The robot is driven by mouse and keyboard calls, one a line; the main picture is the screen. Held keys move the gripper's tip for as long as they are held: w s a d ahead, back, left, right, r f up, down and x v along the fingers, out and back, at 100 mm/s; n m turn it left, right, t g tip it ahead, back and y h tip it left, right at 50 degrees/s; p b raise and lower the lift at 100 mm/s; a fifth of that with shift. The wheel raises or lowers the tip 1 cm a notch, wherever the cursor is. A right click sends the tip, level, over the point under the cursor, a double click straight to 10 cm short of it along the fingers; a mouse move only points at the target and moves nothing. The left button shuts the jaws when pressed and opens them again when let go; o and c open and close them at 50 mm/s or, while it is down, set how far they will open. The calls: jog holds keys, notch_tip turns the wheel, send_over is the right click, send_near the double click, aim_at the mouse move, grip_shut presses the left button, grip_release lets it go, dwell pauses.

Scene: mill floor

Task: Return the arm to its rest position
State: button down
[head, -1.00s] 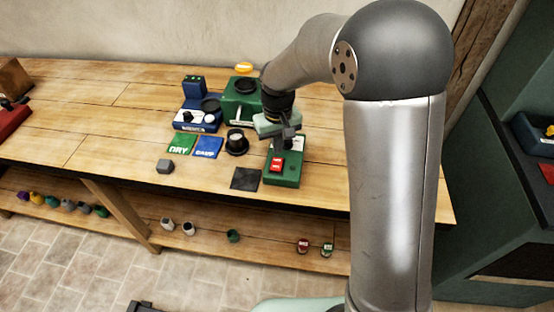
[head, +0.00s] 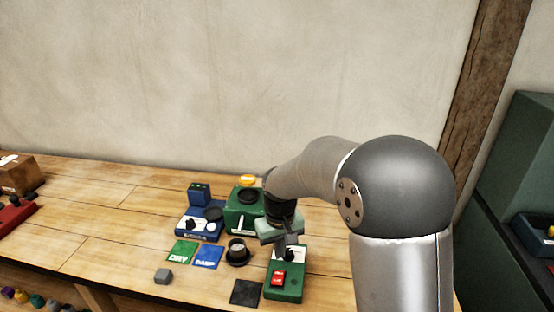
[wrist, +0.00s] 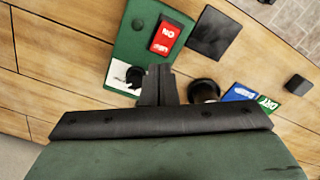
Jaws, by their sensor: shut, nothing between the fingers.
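My gripper (head: 282,246) is above the back part of a green box with a red switch (head: 279,278). Its fingers are shut with nothing between them. In the wrist view the shut fingers (wrist: 159,88) point over the box's white dial panel, beside its black knob (wrist: 134,75). The red switch (wrist: 166,36) lies beyond the fingertips. I cannot tell whether the fingertips touch the box. My arm bends down to the bench from the right side of the head view.
Left of the gripper are a black cup (head: 237,252), a green machine (head: 243,215), a blue device (head: 199,224), green (head: 183,252) and blue (head: 208,257) cards. A black square (head: 246,292) and grey block (head: 163,276) lie in front.

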jog(key=s+d+r+m, duration=0.2)
jog(key=s+d, duration=0.5)
jog(key=s, duration=0.5)
jog(key=s+d+r+m, duration=0.2)
jog(key=s+d+r, duration=0.2)
jog(key=s+d, duration=0.3)
jog(key=s, duration=0.5)
jog(key=shift+t, duration=0.4)
